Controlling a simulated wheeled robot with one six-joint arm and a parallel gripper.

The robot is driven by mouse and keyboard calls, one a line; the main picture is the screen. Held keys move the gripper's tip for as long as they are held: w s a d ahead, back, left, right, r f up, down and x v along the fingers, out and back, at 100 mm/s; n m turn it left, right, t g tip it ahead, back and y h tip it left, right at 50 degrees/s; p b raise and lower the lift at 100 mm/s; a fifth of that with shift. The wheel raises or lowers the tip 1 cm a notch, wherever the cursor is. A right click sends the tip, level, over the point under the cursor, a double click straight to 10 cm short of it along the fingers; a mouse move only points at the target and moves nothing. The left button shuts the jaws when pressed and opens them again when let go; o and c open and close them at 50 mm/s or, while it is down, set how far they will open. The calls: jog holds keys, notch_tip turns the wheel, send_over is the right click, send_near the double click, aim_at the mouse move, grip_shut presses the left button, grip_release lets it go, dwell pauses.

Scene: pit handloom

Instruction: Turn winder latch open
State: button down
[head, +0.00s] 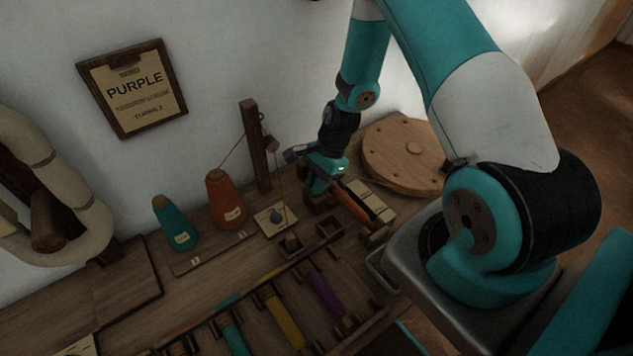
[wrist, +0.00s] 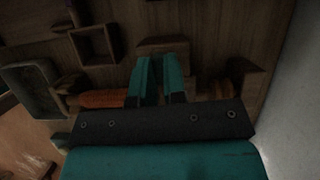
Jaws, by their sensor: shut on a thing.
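My gripper (head: 319,187) points down over the wooden winder at the back right of the bench. It is shut on what appears to be the winder latch, which is mostly hidden between the fingers. An orange bobbin (head: 353,204) lies in the winder, just right of the gripper. In the wrist view my two teal fingers (wrist: 160,68) reach over the winder, a narrow gap between them. The orange bobbin (wrist: 103,98) shows left of the fingers there. Which way the latch is turned cannot be seen.
A teal cone (head: 174,226) and an orange cone (head: 225,200) stand left of a wooden post (head: 254,146) with thread. Small open boxes (head: 330,227) sit in front of the winder. A round wooden disc (head: 402,152) is behind right. Coloured bobbins (head: 326,294) lie in the front rack.

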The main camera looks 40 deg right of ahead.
jog(key=n+g, duration=0.1)
jog(key=n, duration=0.2)
jog(key=shift+a+f+n+g, duration=0.1)
jog(key=shift+n+g, duration=0.2)
jog(key=shift+n, duration=0.1)
jog(key=n, duration=0.2)
jog(key=n+g+h, duration=0.1)
jog(key=n, duration=0.1)
jog(key=shift+n+g+p, duration=0.3)
jog(key=shift+p, duration=0.05)
jog(key=n+h, duration=0.1)
jog(key=n, duration=0.1)
jog(key=n+h, duration=0.1)
jog(key=n, duration=0.1)
jog(key=shift+a+n+g, duration=0.1)
jog(key=shift+n+g, duration=0.2)
jog(key=shift+g, duration=0.1)
jog(key=shift+f+n+h, duration=0.1)
jog(key=shift+n+h, duration=0.7)
jog(key=shift+n, duration=1.3)
jog(key=c, duration=1.2)
grip_release()
jog(key=shift+w, duration=0.1)
